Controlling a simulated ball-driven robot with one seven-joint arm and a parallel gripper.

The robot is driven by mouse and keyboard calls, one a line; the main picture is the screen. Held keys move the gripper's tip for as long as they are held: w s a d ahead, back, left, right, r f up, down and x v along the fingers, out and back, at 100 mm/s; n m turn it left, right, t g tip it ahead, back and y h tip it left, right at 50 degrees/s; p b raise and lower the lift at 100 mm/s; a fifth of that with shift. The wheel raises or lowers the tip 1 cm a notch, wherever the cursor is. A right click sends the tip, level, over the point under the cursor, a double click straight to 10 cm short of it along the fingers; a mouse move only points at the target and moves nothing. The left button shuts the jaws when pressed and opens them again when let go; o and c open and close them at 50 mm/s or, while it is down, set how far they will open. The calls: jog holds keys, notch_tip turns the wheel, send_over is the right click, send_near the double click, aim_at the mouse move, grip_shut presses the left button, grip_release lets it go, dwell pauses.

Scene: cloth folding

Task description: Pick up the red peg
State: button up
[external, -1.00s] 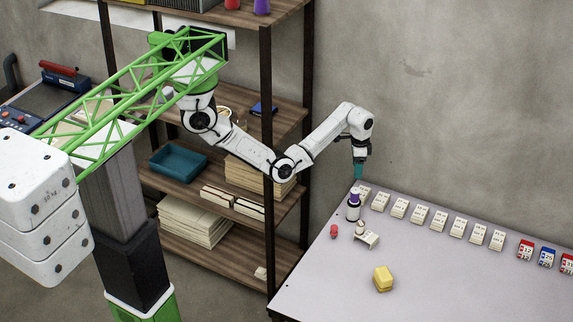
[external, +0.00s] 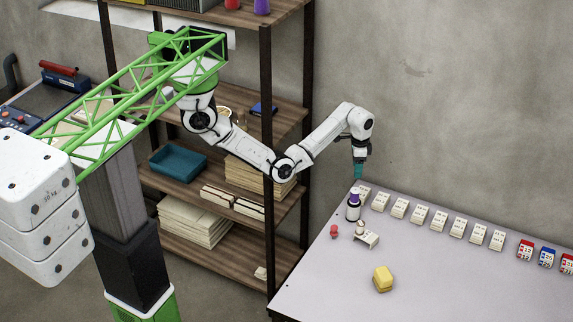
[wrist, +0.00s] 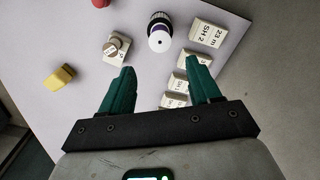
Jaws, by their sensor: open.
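The red peg (external: 334,231) is a small red piece standing on the grey table near its left edge. In the wrist view a red piece (wrist: 100,3), likely the same one, is cut off by the top edge. My gripper (external: 359,176) hangs above the table's far left corner, behind the peg and to its right, apart from it. In the wrist view my gripper (wrist: 161,67) shows two teal fingers spread wide. Nothing is held between them.
A white block with a round piece (external: 367,240) is right of the peg. A yellow block (external: 383,279) lies nearer the front. Several white label blocks (external: 420,215) line the wall side. The front table is clear.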

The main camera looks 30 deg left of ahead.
jog(key=n+t+y+b, duration=0.1)
jog(key=n+t+y, duration=0.25)
jog(key=n, duration=1.95)
send_near(336, 228)
notch_tip(336, 228, down, 2)
jog(key=shift+g, duration=0.35)
jog(key=x, duration=0.5)
jog(key=shift+w+a+f, duration=0.1)
jog(key=shift+w+a, duration=0.05)
jog(key=shift+a, duration=0.05)
jog(key=shift+w+p+x, duration=0.15)
jog(key=shift+p+x, duration=0.05)
jog(key=shift+x, duration=1.15)
jog(key=shift+w+p+x, duration=0.15)
jog(key=shift+p+x, duration=0.05)
jog(key=shift+x, duration=1.1)
jog(key=shift+a, duration=0.15)
jog(key=c, duration=1.1)
